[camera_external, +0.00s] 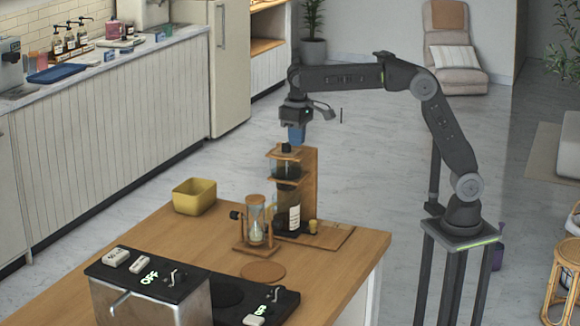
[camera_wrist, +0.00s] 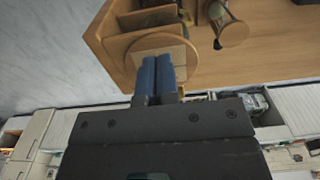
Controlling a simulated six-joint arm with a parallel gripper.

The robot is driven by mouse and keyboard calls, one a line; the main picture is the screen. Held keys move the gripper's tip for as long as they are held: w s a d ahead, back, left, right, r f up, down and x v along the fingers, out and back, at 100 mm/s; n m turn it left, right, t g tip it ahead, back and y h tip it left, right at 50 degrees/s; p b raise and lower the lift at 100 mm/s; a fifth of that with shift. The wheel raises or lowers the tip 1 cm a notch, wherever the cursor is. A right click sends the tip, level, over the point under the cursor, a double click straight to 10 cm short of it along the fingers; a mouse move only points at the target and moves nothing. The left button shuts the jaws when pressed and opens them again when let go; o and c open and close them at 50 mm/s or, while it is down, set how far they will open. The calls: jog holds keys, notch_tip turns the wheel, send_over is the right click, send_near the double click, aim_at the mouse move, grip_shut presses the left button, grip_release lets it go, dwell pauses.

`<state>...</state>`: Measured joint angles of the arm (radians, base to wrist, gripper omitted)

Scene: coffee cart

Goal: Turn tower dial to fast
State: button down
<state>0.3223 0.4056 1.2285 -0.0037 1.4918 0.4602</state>
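The tower (camera_external: 290,195) is a tall wooden stand holding dark glass vessels, on the table's far part. A small black knob (camera_external: 286,148) sits on its top; I cannot tell whether this is the dial, and no setting is readable. My gripper (camera_external: 296,134) is above the tower top, pointing down, close to the knob. In the wrist view its blue fingers (camera_wrist: 159,74) are together with nothing visible between them. They partly cover a round wooden plate (camera_wrist: 180,47) of the tower. The knob does not show in that view.
A sand timer (camera_external: 256,220) in a wooden frame with a black side knob stands just left of the tower. A yellow bin (camera_external: 194,196) is farther left. A machine with switches (camera_external: 150,275) and a black scale (camera_external: 262,308) occupy the table's front.

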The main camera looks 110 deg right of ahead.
aim_at(298, 154)
jog(key=shift+s+r, duration=0.1)
jog(key=shift+r, duration=2.4)
jog(key=shift+a, duration=0.1)
jog(key=s+a+n+t, duration=0.3)
jog(key=s+a+n, duration=0.2)
jog(key=s+a, duration=0.6)
jog(key=s+a+f+n+t, duration=0.2)
jog(key=s+a+f+n, duration=0.1)
jog(key=s+f, duration=0.6)
jog(key=s+n, duration=0.1)
jog(key=s, duration=0.2)
jog(key=shift+a+f, duration=0.35)
jog(key=shift+a, duration=0.05)
